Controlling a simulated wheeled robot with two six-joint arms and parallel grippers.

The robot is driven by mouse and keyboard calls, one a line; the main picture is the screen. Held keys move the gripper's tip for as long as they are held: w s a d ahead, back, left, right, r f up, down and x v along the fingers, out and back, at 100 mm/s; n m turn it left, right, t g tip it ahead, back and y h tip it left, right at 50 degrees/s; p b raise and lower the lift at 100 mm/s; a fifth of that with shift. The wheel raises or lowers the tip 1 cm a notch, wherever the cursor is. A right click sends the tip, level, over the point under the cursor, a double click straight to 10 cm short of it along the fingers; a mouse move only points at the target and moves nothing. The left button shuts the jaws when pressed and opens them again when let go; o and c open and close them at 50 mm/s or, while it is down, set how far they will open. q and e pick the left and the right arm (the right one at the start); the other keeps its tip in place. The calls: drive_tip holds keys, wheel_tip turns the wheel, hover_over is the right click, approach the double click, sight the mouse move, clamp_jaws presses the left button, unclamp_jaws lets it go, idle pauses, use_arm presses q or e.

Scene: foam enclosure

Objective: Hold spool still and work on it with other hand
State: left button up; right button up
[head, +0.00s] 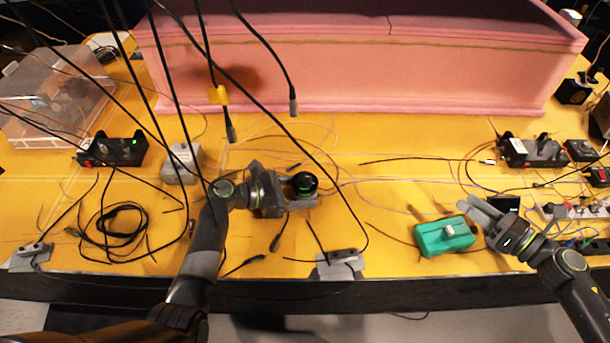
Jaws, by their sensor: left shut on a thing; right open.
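My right gripper (476,208) is open, far to the right of the spool. Its fingers are above and beside the upper right of a teal box (432,240). I see nothing held between them.
A pink foam wall (350,75) closes off the back. Black cables hang in front of the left arm. A coiled cable (112,228), a clear bin (50,95) and a black device (118,150) are at left. More devices (533,152) and a power strip crowd the right. Thin wires cross the middle.

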sight(310, 180)
drive_tip(key=w+a+f+n+y, duration=0.1)
drive_tip(key=a, duration=0.2)
drive_tip(key=w+a+n+g+y, duration=0.1)
drive_tip(key=a+n, duration=0.1)
drive_tip(key=a, duration=0.2)
drive_tip(key=w+a+f+n+y, duration=0.1)
drive_tip(key=a, duration=0.3)
drive_tip(key=shift+f+n, duration=0.35)
drive_tip(key=shift+n, duration=0.05)
drive_tip(key=a+n+g, duration=0.1)
drive_tip(key=a, duration=0.3)
drive_tip(key=w+a+n+g+y, duration=0.1)
drive_tip(key=a+n, duration=0.1)
drive_tip(key=a, duration=0.3)
drive_tip(key=w+a+f+n+g+y, duration=0.1)
drive_tip(key=a+n, duration=0.1)
drive_tip(key=a, duration=0.3)
drive_tip(key=shift+w+a+g, duration=0.1)
drive_tip(key=shift+w+g, duration=0.1)
drive_tip(key=shift+g, duration=0.1)
drive_tip(key=x, duration=1.1)
drive_tip(key=shift+w+a+r, duration=0.1)
drive_tip(key=shift+a+r, duration=0.15)
drive_tip(key=shift+a, duration=0.15)
drive_tip(key=c, duration=0.9)
drive_tip(key=shift+c, duration=0.2)
drive_tip(key=shift+m+t+h, duration=0.5)
drive_tip(key=shift+m+t, duration=0.1)
drive_tip(key=shift+t, duration=0.4)
